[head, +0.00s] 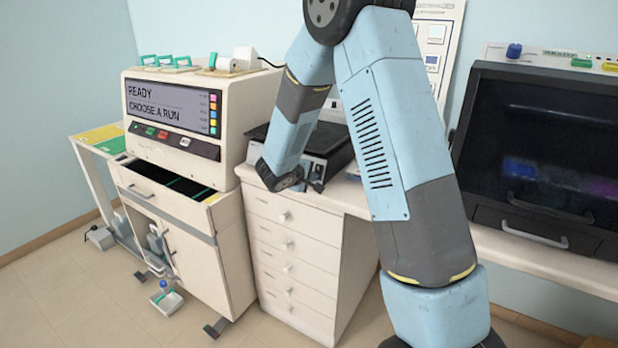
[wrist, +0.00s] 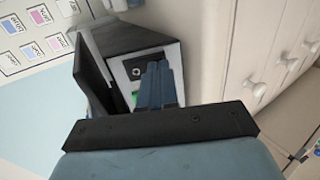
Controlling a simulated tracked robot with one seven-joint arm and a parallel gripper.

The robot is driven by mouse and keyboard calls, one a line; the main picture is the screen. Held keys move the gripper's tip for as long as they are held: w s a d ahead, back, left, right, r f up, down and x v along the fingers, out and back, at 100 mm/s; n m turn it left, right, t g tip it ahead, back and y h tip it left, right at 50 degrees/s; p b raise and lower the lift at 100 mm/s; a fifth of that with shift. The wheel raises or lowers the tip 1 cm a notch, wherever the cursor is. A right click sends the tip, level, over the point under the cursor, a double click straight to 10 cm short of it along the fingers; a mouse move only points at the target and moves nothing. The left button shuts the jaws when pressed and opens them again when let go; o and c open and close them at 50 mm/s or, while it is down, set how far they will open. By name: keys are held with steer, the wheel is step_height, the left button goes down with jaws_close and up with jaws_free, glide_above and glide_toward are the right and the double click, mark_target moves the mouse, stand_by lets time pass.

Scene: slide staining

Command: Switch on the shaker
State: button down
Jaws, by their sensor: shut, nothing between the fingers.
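The shaker (head: 325,138) stands on the white counter behind my arm, with a dark top platform and a pale front panel. My forearm hides part of it in the head view. In the wrist view its pale front panel (wrist: 125,72) shows a round dark knob (wrist: 137,71) and a bit of green (wrist: 134,97), partly covered by my fingers. My gripper (wrist: 160,66) is shut and empty, its fingertips in front of the panel, just right of the knob. I cannot tell whether they touch. In the head view my gripper (head: 318,186) is small and dark at the shaker's front.
A white drawer cabinet (head: 290,255) stands under the counter. Left is a stainer (head: 172,110) with a screen reading "READY CHOOSE A RUN" and an open drawer (head: 170,185) below. Right is a dark-windowed cabinet (head: 545,150). A small blue-topped item (head: 165,298) is on the floor.

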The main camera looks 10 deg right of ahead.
stand_by(0.5)
steer(key=shift+w+r, duration=0.1)
steer(key=shift+r, duration=0.65)
steer(key=s+a+r, duration=0.3)
steer(key=s+a, duration=0.6)
steer(key=shift+s+a+r, duration=0.25)
steer(key=shift+s, duration=0.05)
stand_by(0.4)
